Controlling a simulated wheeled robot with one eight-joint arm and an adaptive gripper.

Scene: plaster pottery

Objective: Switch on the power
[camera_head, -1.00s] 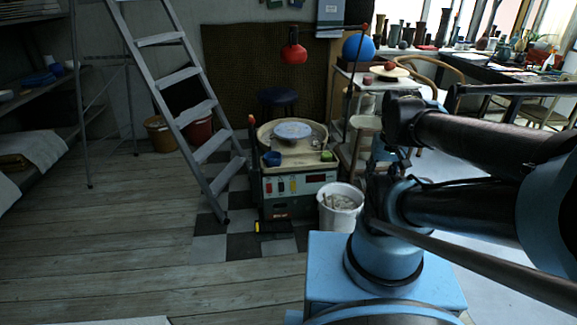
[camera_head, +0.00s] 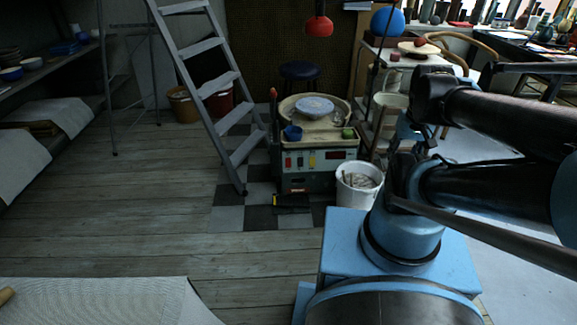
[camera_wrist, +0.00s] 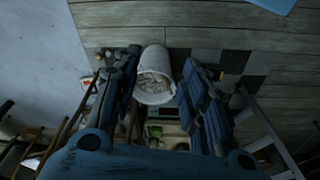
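A potter's wheel (camera_head: 335,123) stands on dark and light floor tiles in the head view, with a pale round wheel head (camera_head: 314,106) on top. Which of these is the power switch I cannot tell.
A white bucket (camera_head: 357,187) stands right of the panel, and also shows between my fingers in the wrist view (camera_wrist: 154,88). A stepladder (camera_head: 228,116) leans at left of the wheel. A black object with yellow (camera_head: 292,202) lies in front. Wooden floor (camera_head: 130,210) is clear at left.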

